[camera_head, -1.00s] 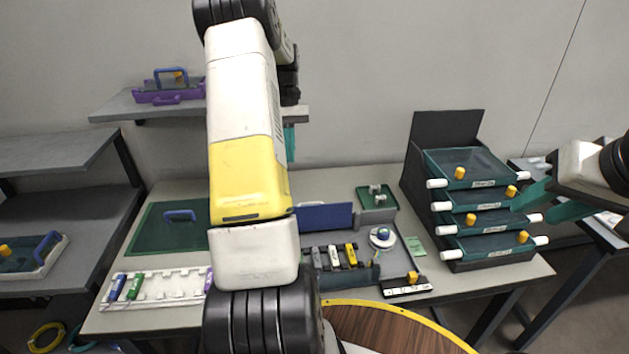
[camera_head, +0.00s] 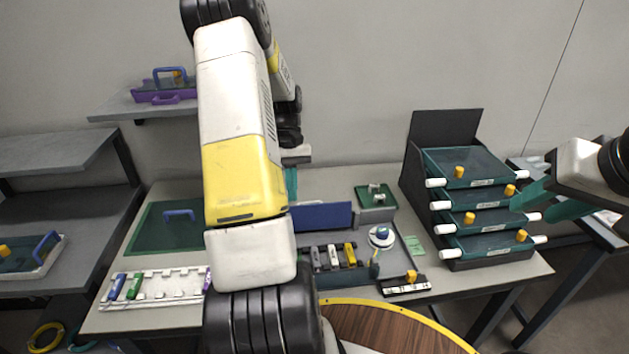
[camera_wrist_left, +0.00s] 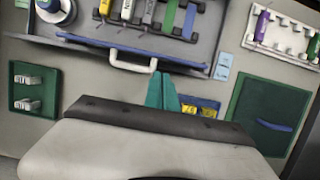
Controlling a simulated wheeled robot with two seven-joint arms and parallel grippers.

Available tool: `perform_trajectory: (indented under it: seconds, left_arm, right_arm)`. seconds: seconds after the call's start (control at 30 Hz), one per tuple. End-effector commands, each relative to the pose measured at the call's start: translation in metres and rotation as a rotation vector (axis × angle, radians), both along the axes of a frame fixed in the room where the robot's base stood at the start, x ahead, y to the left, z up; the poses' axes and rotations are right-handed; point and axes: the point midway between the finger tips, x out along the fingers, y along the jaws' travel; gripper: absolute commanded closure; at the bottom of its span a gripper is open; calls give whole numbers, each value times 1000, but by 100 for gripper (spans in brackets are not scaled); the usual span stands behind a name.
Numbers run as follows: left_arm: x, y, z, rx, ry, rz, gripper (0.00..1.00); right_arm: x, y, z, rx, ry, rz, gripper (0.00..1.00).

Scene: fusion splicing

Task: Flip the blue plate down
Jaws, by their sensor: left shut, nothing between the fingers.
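The blue plate (camera_head: 322,216) stands upright at the back of the grey splicing station in the head view. In the left wrist view I see it nearly edge-on as a long blue strip (camera_wrist_left: 85,43), with a white handle (camera_wrist_left: 133,66) on its near side. My left gripper (camera_head: 291,183) is partly hidden by my arm and sits behind the plate's left part. In the left wrist view its teal fingers (camera_wrist_left: 162,92) are together and empty, close to the handle's right end; I cannot tell whether they touch it. My right gripper (camera_head: 528,201) is open beside the drawer rack.
A white rack (camera_head: 165,287) with coloured pieces lies front left, with a green panel (camera_head: 165,238) behind it. A green tray (camera_head: 377,187) stands behind the station. The drawer rack (camera_head: 470,215) is at the right. A shelf (camera_head: 110,112) hangs at upper left.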

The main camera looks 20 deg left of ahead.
Motion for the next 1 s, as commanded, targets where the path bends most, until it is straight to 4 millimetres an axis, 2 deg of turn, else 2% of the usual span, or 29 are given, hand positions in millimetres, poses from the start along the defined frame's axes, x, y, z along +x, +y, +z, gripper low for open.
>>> perform_trajectory:
  seconds: [0.2,0.67,1.0]
  left_arm:
    - [-13,-7,1,0,1,1,100]
    - [-14,-8,2,5,-8,1,100]
    - [-18,-11,5,56,-90,0,100]
  right_arm:
    - [0,0,0,0,0,0,62]
    - [0,0,0,0,0,0,62]
    - [0,0,0,0,0,0,62]
